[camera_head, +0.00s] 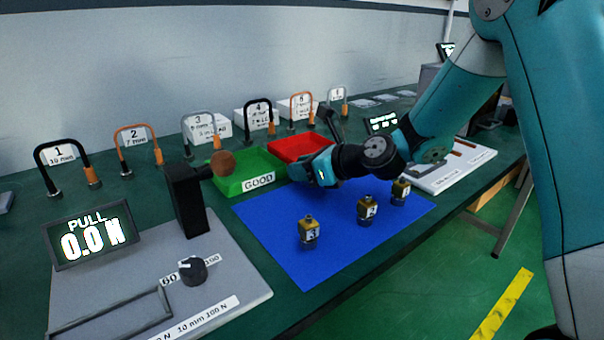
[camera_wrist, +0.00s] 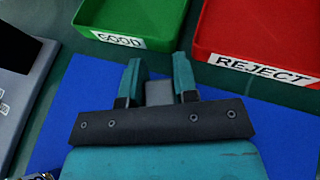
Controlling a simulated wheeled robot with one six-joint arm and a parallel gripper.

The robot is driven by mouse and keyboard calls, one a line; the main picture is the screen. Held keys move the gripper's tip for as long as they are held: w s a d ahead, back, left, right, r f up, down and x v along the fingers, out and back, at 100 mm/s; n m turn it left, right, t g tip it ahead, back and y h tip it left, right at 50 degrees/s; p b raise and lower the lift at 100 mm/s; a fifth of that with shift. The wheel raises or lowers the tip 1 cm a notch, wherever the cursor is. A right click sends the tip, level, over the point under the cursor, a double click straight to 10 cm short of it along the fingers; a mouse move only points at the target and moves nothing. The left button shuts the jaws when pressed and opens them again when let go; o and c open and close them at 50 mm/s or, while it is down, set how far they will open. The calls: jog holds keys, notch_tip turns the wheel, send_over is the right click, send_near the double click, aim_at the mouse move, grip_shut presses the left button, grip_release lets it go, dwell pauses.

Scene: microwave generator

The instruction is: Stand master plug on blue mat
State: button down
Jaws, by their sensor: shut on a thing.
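My gripper (camera_head: 302,172) is over the far part of the blue mat (camera_head: 275,235), in front of the trays. In the wrist view my gripper (camera_wrist: 157,72) has its two teal fingers on either side of a plain grey piece (camera_wrist: 159,92), which I take to be the master plug. Its lower part is hidden by the gripper, and no marking shows on it. In the head view the held piece cannot be made out. Three brass-coloured plugs stand upright on the mat: plug 3 (camera_head: 309,233), another plug (camera_head: 367,210) and a farther plug (camera_head: 401,191).
A green GOOD tray (camera_head: 233,184) and a red REJECT tray (camera_head: 290,146) stand behind the mat. A pull tester (camera_head: 187,200) on a grey plate is at left, beside a display reading 0.0 N (camera_head: 90,238). The mat's near left part is clear.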

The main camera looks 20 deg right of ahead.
jog(key=shift+f, duration=0.25)
jog(key=c, duration=0.9)
grip_release()
